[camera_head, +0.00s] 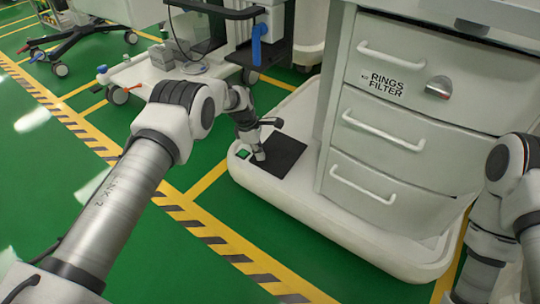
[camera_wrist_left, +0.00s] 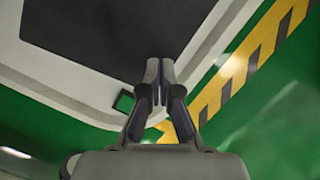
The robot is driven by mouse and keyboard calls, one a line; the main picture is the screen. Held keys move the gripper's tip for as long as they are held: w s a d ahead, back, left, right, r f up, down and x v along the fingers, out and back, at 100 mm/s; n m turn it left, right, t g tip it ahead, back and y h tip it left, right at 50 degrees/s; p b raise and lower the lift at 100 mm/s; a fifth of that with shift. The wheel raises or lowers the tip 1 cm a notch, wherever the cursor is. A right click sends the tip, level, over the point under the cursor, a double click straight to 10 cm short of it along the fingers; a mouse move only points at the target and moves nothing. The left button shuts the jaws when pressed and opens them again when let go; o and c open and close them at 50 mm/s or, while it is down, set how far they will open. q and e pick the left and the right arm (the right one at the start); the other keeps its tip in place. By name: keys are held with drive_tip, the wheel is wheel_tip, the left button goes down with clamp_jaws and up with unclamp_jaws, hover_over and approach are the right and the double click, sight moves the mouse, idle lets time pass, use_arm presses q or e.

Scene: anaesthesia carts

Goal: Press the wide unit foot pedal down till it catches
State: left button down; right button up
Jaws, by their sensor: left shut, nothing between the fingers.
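The wide white unit (camera_head: 385,130) stands on a broad white base (camera_head: 330,215). A dark flat plate (camera_head: 284,158), which looks like its foot pedal, lies at the base's left end. A small dark-framed green square (camera_head: 243,154) is beside it. My left gripper (camera_head: 259,155) is shut and empty, pointing down at the plate's left edge. In the left wrist view its fingertips (camera_wrist_left: 158,68) overlap the edge of the dark plate (camera_wrist_left: 110,35), near the green square (camera_wrist_left: 123,101). I cannot tell whether they touch the plate or whether it is down. My right gripper is out of view.
The unit's drawer handles (camera_head: 382,133) stick out to the right of the plate. Another white cart base (camera_head: 140,75) with a blue-handled column (camera_head: 257,45) stands behind. Yellow-black floor tape (camera_head: 215,240) runs across open green floor in front.

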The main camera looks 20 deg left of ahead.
use_arm(q)
drive_tip(key=shift+s+a+r, duration=0.1)
drive_tip(key=shift+a+r, duration=0.15)
drive_tip(key=shift+a, duration=0.1)
drive_tip(key=shift+f, duration=0.15)
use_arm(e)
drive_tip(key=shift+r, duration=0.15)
use_arm(q)
drive_tip(key=v, duration=1.2)
